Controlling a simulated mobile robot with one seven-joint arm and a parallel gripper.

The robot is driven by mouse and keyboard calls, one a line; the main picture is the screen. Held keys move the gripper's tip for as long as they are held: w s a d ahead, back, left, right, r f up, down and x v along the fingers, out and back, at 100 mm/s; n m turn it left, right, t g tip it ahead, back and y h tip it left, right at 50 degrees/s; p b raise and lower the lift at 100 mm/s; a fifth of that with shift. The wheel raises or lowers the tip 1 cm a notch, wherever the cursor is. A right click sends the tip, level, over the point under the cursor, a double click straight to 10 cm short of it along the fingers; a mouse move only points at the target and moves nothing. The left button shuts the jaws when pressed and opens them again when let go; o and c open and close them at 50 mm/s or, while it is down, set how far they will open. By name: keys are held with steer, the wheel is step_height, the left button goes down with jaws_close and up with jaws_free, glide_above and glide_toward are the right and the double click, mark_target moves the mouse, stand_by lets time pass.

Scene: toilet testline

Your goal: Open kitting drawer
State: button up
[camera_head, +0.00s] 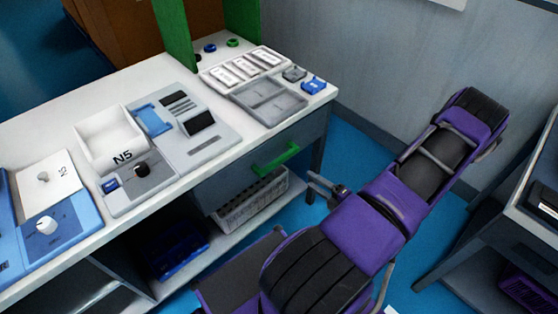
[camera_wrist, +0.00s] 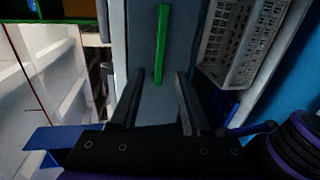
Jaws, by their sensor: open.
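The kitting drawer has a grey front (camera_head: 232,184) under the right end of the white workbench and looks shut, flush with the bench. Its green bar handle (camera_head: 276,159) is on that front. My gripper (camera_head: 318,183) is to the right of the handle in the head view, apart from it. In the wrist view the green handle (camera_wrist: 161,45) lies just beyond my gripper (camera_wrist: 158,76), in line with the gap between its two dark fingers. The fingers are open with nothing between them.
The workbench top (camera_head: 85,92) bears a white bin marked N5 (camera_head: 108,145), a grey tray (camera_head: 268,101) and several fixtures. A pale perforated crate (camera_head: 250,205) and a blue bin (camera_head: 177,250) stand on the shelf below. Another table (camera_head: 540,190) is at the right.

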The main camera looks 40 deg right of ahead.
mark_target(280, 159)
steer(key=x, duration=1.6)
steer(key=shift+w+a, duration=0.15)
jaws_close()
stand_by(0.7)
